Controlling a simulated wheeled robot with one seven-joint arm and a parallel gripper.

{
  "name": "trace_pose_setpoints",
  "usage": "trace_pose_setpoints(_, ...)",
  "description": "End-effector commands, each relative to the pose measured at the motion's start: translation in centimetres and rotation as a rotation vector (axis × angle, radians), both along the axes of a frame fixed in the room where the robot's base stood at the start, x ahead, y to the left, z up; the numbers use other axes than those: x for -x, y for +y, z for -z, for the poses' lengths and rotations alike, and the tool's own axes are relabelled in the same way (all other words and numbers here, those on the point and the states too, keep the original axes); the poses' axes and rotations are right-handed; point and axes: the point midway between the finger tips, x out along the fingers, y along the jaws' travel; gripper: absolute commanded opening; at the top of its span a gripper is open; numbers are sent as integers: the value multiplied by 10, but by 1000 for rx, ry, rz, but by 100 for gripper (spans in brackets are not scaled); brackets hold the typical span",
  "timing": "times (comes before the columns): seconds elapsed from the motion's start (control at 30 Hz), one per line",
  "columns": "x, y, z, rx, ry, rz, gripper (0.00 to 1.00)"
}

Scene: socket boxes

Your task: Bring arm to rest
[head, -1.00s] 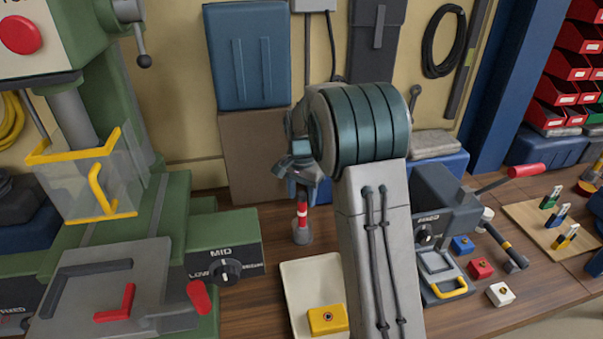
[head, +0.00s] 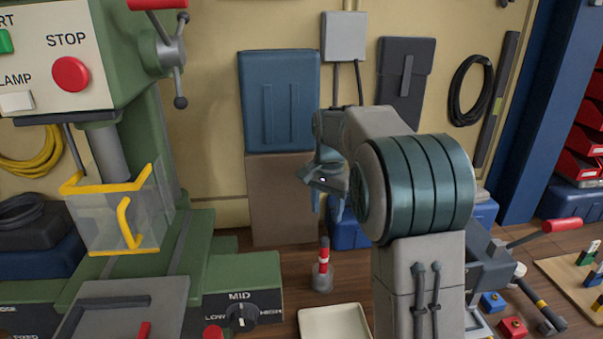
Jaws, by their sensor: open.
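My gripper (head: 327,212) hangs from my raised arm near the middle of the head view. Its fingers point down and stand apart, with nothing seen between them. It is above and behind the red-and-white banded post (head: 323,262) on the bench, clear of it. My own arm links hide part of the bench to the right of the gripper.
A green drill press (head: 140,130) with a clear yellow-edged guard (head: 118,215) stands at left. A cream tray (head: 335,322) lies at the front. A blue socket box (head: 493,302) and a red one (head: 513,327) sit at right, near a grey lever-handled device (head: 492,262).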

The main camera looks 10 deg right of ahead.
Motion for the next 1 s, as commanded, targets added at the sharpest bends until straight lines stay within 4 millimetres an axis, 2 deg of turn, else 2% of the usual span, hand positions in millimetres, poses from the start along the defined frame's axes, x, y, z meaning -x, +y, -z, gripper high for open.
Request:
trace_pose_setpoints(0.2, 60, -2, -22, -5, -57, -150, 47)
trace_pose_setpoints(0.43, 138, -2, -27, 8, -125, -349, 47)
trace_pose_setpoints(0.57, 182, -1, -22, 25, -162, -462, 47)
trace_pose_setpoints(0.7, 228, -1, -9, 52, -200, -581, 47)
trace_pose_setpoints(0.8, 255, 0, 3, 72, -220, -654, 47)
trace_pose_setpoints(0.9, 275, 0, 13, 89, -234, -710, 47)
trace_pose_setpoints(1.0, 287, 0, 20, 100, -243, -743, 47)
